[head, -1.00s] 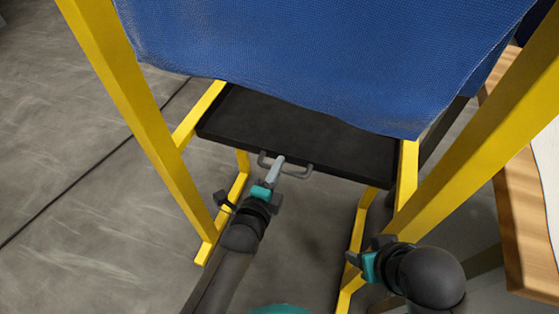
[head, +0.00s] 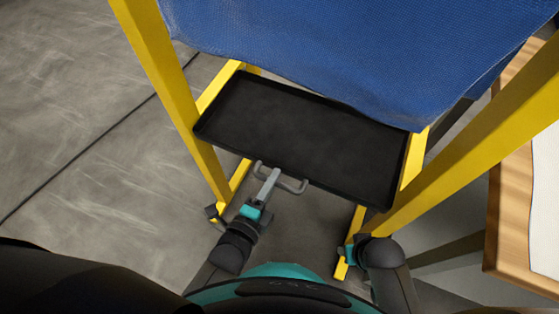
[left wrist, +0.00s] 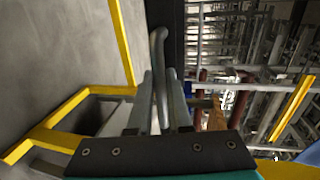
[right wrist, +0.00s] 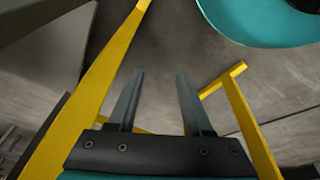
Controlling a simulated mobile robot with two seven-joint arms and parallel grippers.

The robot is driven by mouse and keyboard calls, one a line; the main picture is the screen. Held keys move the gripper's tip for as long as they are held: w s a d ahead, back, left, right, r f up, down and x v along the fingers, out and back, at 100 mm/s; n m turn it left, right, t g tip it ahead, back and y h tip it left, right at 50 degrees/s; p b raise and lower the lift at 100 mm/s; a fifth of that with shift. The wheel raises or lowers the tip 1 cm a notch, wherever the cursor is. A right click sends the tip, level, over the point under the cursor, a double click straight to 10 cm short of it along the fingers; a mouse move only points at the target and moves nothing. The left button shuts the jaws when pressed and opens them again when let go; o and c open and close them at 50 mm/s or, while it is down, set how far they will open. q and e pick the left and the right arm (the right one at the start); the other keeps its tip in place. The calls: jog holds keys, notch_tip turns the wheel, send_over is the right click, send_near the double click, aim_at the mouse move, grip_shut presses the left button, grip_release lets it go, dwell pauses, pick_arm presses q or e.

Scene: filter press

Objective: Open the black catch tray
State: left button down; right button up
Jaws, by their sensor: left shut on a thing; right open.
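The black catch tray (head: 300,130) lies under the blue cloth, drawn out toward me, with much of its floor showing. A grey bar handle (head: 292,186) is on its front edge. My left gripper (head: 268,183) is shut on the handle. In the left wrist view the handle (left wrist: 158,70) stands between the two fingers, and the tray's dark front edge is behind it. My right gripper (head: 350,248) is low at the right, apart from the tray. In the right wrist view its fingers (right wrist: 155,100) are open with nothing between them.
Yellow frame posts (head: 170,90) stand left and right of the tray, and the right one is close to my right arm. Blue cloth (head: 340,50) hangs over the tray's back. A wooden table (head: 505,220) is at the right. Open concrete floor (head: 90,130) lies at the left.

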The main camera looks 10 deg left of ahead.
pick_arm(q)
jog(key=shift+f+p+v, duration=0.25)
jog(key=shift+p+v, duration=0.05)
jog(key=shift+v, duration=0.8)
jog(key=shift+f+p+v, duration=0.2)
jog(key=shift+p+v, duration=0.1)
jog(key=shift+v, duration=0.8)
pick_arm(e)
jog(key=shift+s+d+f, duration=0.2)
jog(key=shift+s+f, duration=0.15)
jog(key=shift+f, duration=0.35)
jog(key=shift+s+d+f, duration=0.15)
jog(key=shift+s+f, duration=0.2)
jog(key=shift+f, duration=0.35)
pick_arm(q)
jog(key=shift+s, duration=0.1)
jog(key=c, duration=0.8)
grip_release()
jog(key=shift+c, duration=0.2)
